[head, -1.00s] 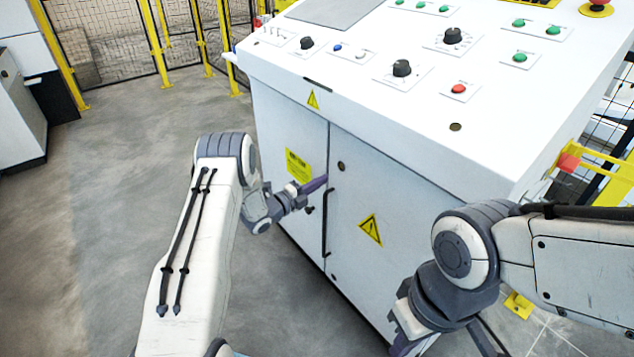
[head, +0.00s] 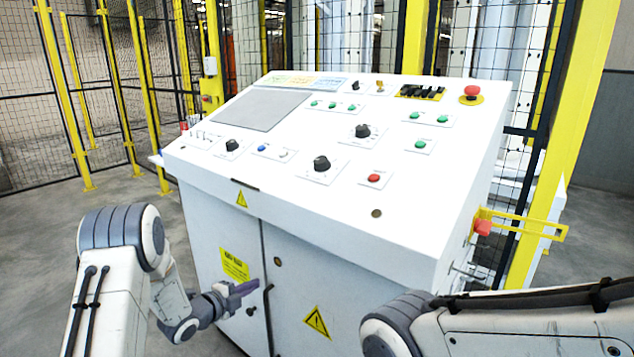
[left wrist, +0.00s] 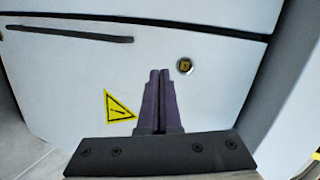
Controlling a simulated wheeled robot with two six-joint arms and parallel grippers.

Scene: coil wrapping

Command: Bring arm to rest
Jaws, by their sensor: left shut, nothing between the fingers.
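My left gripper (head: 243,288) is shut and empty, in front of the white control cabinet's doors (head: 290,275). In the left wrist view its two purple fingers (left wrist: 158,100) lie together, pointing at a white door with a round lock (left wrist: 184,66) and a yellow warning triangle (left wrist: 119,106). I cannot tell whether the fingertips touch the door. My left arm (head: 120,280) comes up from the lower left with its elbow bent. My right arm (head: 540,325) enters at the lower right; its gripper is outside the picture.
The cabinet's sloped console (head: 300,140) carries knobs, coloured buttons and a red emergency stop (head: 471,92). A dark door handle (head: 268,315) is close to my left gripper. Yellow-framed mesh fencing (head: 110,95) stands behind. Open grey floor (head: 30,255) lies at the left.

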